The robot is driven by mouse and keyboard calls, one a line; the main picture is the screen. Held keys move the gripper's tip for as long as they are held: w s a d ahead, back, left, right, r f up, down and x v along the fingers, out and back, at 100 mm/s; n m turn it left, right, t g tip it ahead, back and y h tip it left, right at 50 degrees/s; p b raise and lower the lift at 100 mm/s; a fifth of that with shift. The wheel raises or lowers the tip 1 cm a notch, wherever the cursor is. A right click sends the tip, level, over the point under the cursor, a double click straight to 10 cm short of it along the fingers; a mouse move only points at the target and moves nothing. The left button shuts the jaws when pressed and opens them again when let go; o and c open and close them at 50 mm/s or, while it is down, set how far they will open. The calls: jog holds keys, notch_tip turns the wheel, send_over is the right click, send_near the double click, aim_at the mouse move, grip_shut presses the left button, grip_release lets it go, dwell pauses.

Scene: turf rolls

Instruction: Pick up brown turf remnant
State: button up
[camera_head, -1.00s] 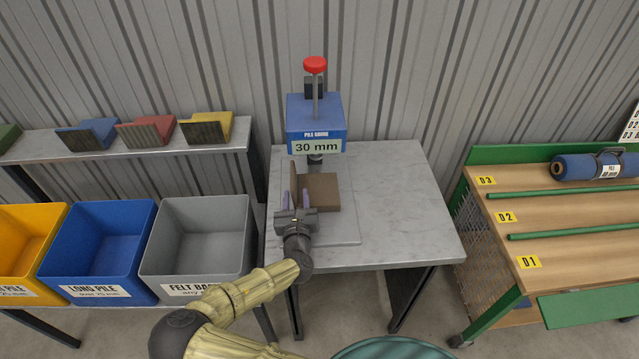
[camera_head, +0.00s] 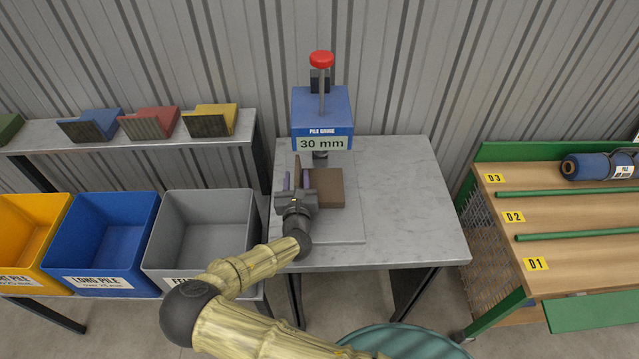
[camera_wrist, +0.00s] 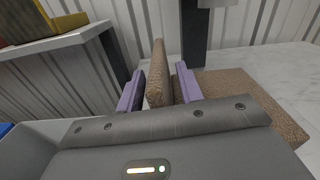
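The brown turf remnant (camera_head: 327,188) rests on the table plate under the pile gauge. It has a flat block and a thin upright flap at its left side. In the wrist view, the flap (camera_wrist: 157,72) stands between the two purple fingers, and the flat part spreads to the right. My gripper (camera_head: 295,181) reaches in from the front with a finger on each side of the flap. The fingers look open, with narrow gaps beside the flap; contact is hard to tell. My gripper hides the lower front of the flap.
The blue pile gauge (camera_head: 322,108), reading 30 mm, stands just behind the remnant. A grey felt bin (camera_head: 207,230), a blue bin (camera_head: 100,235) and a yellow bin (camera_head: 27,235) are at left. The table's right side (camera_head: 405,200) is clear. A green-edged rack (camera_head: 560,220) stands right.

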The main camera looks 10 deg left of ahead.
jog(key=shift+s+r, duration=0.1)
jog(key=shift+s, duration=0.15)
jog(key=shift+d, duration=0.3)
jog(key=shift+a, duration=0.1)
grip_shut()
jog(key=shift+w, duration=0.1)
